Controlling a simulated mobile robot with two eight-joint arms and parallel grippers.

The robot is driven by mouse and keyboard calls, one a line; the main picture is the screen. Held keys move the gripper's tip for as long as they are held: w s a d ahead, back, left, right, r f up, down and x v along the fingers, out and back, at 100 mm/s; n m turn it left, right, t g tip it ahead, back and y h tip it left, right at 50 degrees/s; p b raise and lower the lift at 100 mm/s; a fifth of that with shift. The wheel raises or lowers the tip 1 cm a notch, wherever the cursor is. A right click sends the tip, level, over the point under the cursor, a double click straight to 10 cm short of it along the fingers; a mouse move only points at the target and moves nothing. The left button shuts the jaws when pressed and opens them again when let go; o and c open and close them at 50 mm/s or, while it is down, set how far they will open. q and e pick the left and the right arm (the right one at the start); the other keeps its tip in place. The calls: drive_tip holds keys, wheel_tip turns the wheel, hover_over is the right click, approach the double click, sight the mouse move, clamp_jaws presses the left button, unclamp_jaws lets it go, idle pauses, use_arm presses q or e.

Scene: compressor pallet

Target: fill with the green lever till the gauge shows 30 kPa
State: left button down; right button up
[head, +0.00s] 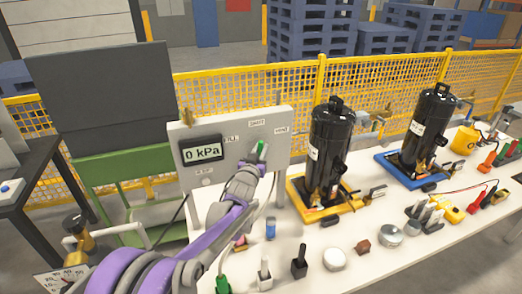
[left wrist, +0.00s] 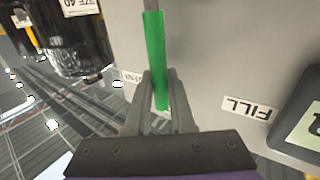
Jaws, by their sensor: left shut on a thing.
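The grey panel box (head: 276,120) carries a gauge display (head: 202,151) that reads 0 kPa. The green lever (head: 262,149) is on the panel's face, between the FILL label (head: 231,139) and the VENT label (head: 281,130). My left gripper (head: 256,163) is at the lever, largely hidden by its own wrist. In the left wrist view the green lever (left wrist: 154,60) runs between the fingers of my left gripper (left wrist: 160,82), which is shut on its end. The FILL label (left wrist: 248,108) appears upside down there, beside the fingers. My right gripper is not in view.
Two black compressors (head: 331,150) (head: 431,125) stand on yellow and blue trays to the right. The white table (head: 385,262) holds several small parts and plugs along its front. A yellow mesh fence (head: 290,90) runs behind. A green stand (head: 130,170) is at left.

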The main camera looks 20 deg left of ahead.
use_arm(q)
drive_tip(key=s+a+n+t+b, duration=0.1)
drive_tip(key=n, duration=0.1)
drive_tip(key=s+a+f+n+t+y+b, duration=0.1)
drive_tip(key=a+n+b, duration=0.1)
drive_tip(key=shift+f+t, duration=0.1)
drive_tip(key=shift+t, duration=0.2)
drive_tip(key=n+b, duration=0.1)
drive_tip(key=s+a+f+n+t+b, duration=0.1)
drive_tip(key=n, duration=0.1)
drive_tip(key=shift+a+y, duration=0.2)
drive_tip(key=shift+y, duration=0.2)
drive_tip(key=shift+s+a+f+n+t+y+b, duration=0.15)
drive_tip(key=shift+a+f+n+y+b, duration=0.2)
drive_tip(key=shift+n, duration=0.3)
drive_tip(key=shift+s+a+f+n+t+y+b, duration=0.1)
drive_tip(key=shift+s+n+t+y+b, duration=0.1)
drive_tip(key=shift+n+y+b, duration=0.25)
drive_tip(key=shift+s+a+f+n+t+y+b, duration=0.15)
drive_tip(key=shift+a+n+y+b, duration=0.1)
drive_tip(key=shift+n+y, duration=0.4)
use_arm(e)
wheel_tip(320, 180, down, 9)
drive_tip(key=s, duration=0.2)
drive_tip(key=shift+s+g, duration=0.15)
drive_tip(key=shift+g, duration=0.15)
use_arm(q)
drive_tip(key=shift+n, duration=0.25)
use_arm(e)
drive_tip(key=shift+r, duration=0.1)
